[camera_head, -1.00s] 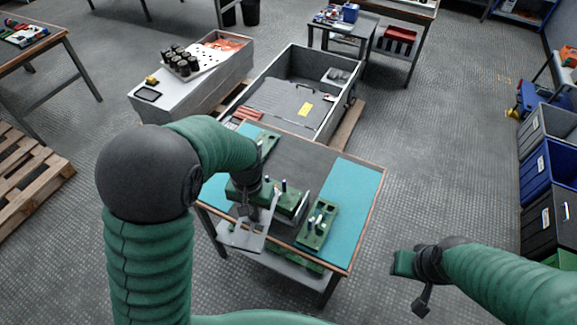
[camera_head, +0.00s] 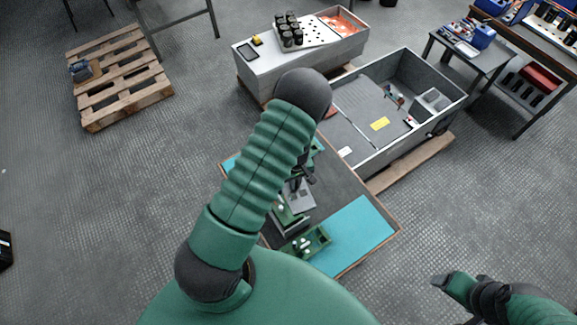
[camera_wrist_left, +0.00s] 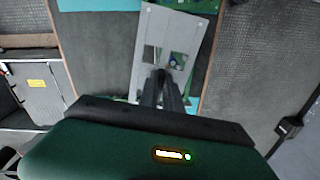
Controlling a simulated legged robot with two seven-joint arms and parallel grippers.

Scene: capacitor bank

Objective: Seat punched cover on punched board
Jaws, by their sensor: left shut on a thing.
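A flat grey plate with square cut-outs, which looks like the punched cover (camera_wrist_left: 150,28), is in my left gripper (camera_wrist_left: 163,78). The gripper is shut on its near end. In the head view the plate (camera_head: 301,197) is over the table, partly behind my left arm. Green blocks with upright pins are on the table; one block (camera_head: 306,243) is at the front edge, another (camera_head: 283,214) is beside the plate. I cannot tell which part is the punched board. My right gripper (camera_head: 447,283) is small at the lower right, away from the table.
The table (camera_head: 352,190) has a teal mat (camera_head: 352,236) with clear room on its right. Behind it are an open grey bin (camera_head: 370,157) and a grey cabinet (camera_head: 262,74) bearing a perforated white panel (camera_head: 318,36) with black cylinders. A pallet (camera_head: 120,85) is at the far left.

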